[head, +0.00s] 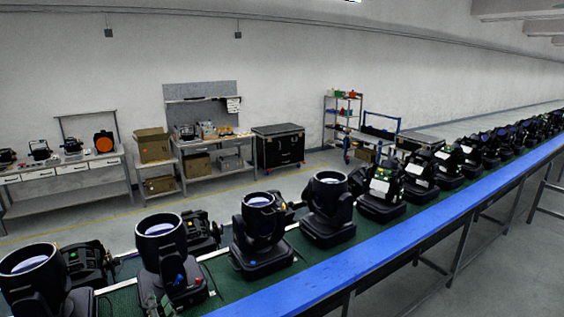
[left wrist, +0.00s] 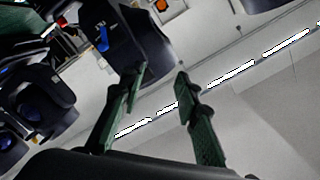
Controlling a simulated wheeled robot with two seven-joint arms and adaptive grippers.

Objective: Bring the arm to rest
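The par cans are black stage lights with round lenses, standing in a row on the green belt (head: 215,275). The nearest ones are a light at the far left (head: 30,272), one beside it (head: 160,240), and two further right (head: 262,230) and (head: 327,205). My left gripper shows in the left wrist view (left wrist: 161,75) with its two dark green fingers apart and nothing between them. Black light housings (left wrist: 112,38) lie beyond its left finger. In the head view, only a small dark part of it seems to show at the bottom edge. My right gripper is not in view.
A blue rail (head: 400,240) runs along the belt's near side. Workbenches (head: 65,180), cardboard boxes (head: 153,147), a black case (head: 279,148) and a shelf rack (head: 342,118) stand by the back wall.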

